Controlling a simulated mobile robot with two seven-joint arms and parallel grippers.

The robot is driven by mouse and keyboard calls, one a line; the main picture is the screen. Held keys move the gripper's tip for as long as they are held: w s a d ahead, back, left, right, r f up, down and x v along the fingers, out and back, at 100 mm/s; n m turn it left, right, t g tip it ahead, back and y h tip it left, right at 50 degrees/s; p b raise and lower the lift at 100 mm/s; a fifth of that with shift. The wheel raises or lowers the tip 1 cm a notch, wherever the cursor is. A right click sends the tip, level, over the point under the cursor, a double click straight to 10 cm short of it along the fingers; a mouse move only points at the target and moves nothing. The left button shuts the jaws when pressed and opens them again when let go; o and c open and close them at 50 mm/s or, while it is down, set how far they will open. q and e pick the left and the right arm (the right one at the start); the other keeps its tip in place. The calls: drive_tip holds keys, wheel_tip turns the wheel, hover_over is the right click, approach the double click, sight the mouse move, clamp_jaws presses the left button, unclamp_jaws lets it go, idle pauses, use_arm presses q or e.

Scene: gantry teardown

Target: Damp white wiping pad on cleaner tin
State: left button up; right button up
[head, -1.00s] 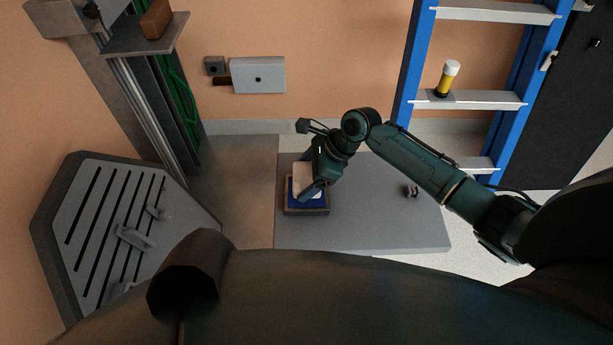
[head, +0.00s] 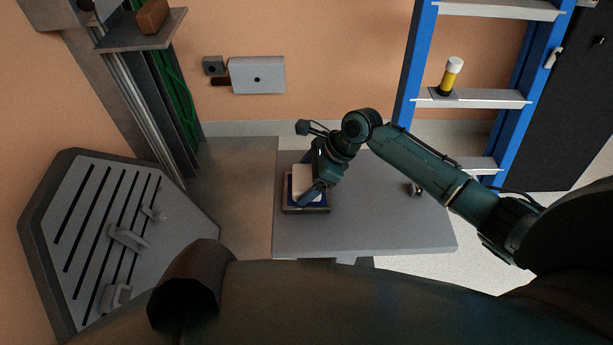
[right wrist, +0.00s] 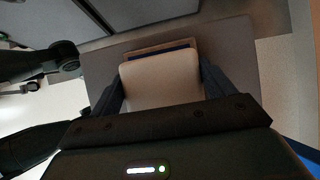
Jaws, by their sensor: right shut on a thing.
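The white wiping pad (head: 302,178) is at my right gripper (head: 307,188), over a blue-topped tin (head: 292,200) with a brown rim. In the right wrist view the pale pad (right wrist: 161,80) fills the space between the two fingers of my right gripper (right wrist: 163,92), which is shut on it. The tin's brown edge and a strip of blue (right wrist: 160,52) show just beyond the pad. I cannot tell whether the pad is touching the tin. My left gripper is not in view.
The tin stands at the left end of a grey table (head: 380,225), whose right part is mostly clear. A blue ladder (head: 412,75) behind holds a yellow bottle with a white cap (head: 450,76). A slotted grey panel (head: 95,235) stands at the left.

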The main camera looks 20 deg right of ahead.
sight(306, 178)
drive_tip(key=shift+f, duration=0.5)
idle(0.5)
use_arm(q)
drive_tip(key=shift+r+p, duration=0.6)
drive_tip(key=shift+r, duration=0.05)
use_arm(e)
drive_tip(key=shift+s+f, duration=0.15)
drive_tip(key=shift+f, duration=0.1)
idle(2.3)
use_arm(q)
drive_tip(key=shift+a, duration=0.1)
